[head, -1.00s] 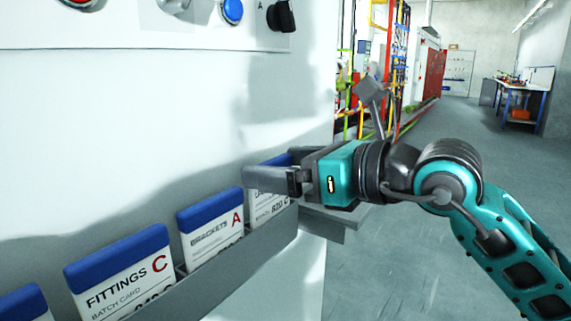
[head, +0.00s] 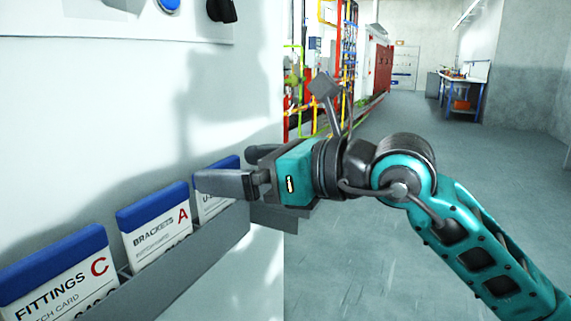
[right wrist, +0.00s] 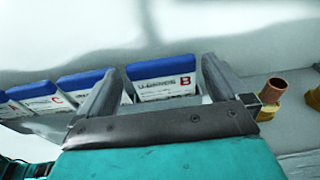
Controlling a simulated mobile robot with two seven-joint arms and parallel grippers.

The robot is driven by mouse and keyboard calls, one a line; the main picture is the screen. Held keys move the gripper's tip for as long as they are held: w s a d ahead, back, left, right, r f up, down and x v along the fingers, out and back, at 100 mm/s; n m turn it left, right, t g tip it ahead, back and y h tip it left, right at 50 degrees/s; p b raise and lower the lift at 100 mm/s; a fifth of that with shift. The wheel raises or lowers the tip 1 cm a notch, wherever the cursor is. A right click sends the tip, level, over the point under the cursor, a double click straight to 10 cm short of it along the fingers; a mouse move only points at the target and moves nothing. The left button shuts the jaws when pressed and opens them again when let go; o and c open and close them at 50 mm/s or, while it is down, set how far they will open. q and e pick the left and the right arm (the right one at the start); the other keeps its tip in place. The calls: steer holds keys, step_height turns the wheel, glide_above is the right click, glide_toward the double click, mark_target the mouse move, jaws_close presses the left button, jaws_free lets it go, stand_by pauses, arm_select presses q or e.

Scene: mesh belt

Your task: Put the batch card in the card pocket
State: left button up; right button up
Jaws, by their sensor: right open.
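Several white cards with blue tops stand in a row in a grey rack (head: 178,275) on a white panel. In the head view I see a FITTINGS C card (head: 55,270), a BRACKETS A card (head: 155,222) and a third card (head: 215,172), partly hidden behind my gripper. The right wrist view shows this third card as a U-bends B card (right wrist: 163,84). My right gripper (head: 222,169) is open, its fingers on either side of this card; contact cannot be told. Small card print is blurred, so I cannot tell which is the batch card. No separate card pocket is distinguishable. My left gripper is out of view.
Copper and brass fittings (right wrist: 270,92) lie right of the cards in the right wrist view. A control panel with a black knob (head: 221,10) is above. Open grey floor (head: 400,160) lies to the right, with coloured pipes (head: 335,60) and a workbench (head: 463,88) farther back.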

steer(key=v, duration=1.1)
steer(key=shift+p, duration=0.35)
steer(key=shift+d, duration=0.15)
